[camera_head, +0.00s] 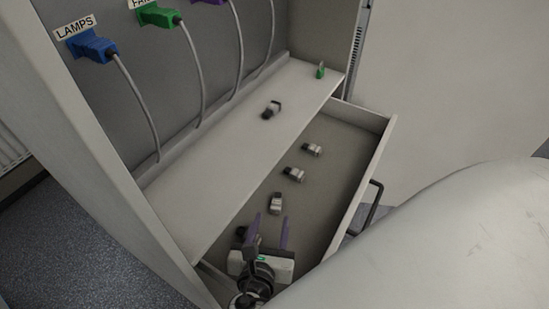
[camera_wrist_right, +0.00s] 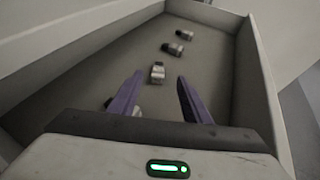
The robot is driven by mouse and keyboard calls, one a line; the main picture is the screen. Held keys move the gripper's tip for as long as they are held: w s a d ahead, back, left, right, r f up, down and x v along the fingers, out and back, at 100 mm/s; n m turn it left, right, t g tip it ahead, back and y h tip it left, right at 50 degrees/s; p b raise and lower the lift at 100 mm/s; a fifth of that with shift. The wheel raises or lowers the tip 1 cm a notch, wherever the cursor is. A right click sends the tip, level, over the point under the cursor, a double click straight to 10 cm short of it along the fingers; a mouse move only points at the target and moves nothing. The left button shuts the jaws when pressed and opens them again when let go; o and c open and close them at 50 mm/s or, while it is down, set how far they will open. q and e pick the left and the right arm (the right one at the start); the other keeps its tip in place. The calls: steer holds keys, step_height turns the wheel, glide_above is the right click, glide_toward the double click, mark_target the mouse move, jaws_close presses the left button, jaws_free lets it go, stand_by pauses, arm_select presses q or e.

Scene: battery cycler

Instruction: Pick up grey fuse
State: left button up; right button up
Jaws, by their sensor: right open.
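Several grey fuses with dark ends lie in the open drawer. The nearest clear one (camera_head: 276,203) lies just beyond my right gripper (camera_head: 269,222). Two more, a middle fuse (camera_head: 293,174) and a far fuse (camera_head: 312,149), lie farther back. My right gripper is open, with purple fingers pointing into the drawer and nothing seen between them. In the right wrist view the nearest clear fuse (camera_wrist_right: 157,73) appears ahead, between the fingertips. Another fuse (camera_wrist_right: 136,111) is partly hidden behind the left finger there. My left gripper is not in view.
The drawer (camera_head: 372,165) has raised walls and a handle (camera_head: 371,205) on its front. On the shelf (camera_head: 225,165) above lie a dark-and-grey fuse (camera_head: 271,110) and a small green piece (camera_head: 320,71). Blue (camera_head: 91,46) and green (camera_head: 155,14) plugs with cables are on the back panel.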

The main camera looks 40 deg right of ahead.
mark_target(276, 208)
steer(key=f, duration=0.1)
steer(key=w+d+f, duration=0.1)
steer(key=shift+w+d+f, duration=0.2)
steer(key=shift+f, duration=0.2)
steer(key=shift+x, duration=2.8)
jaws_close()
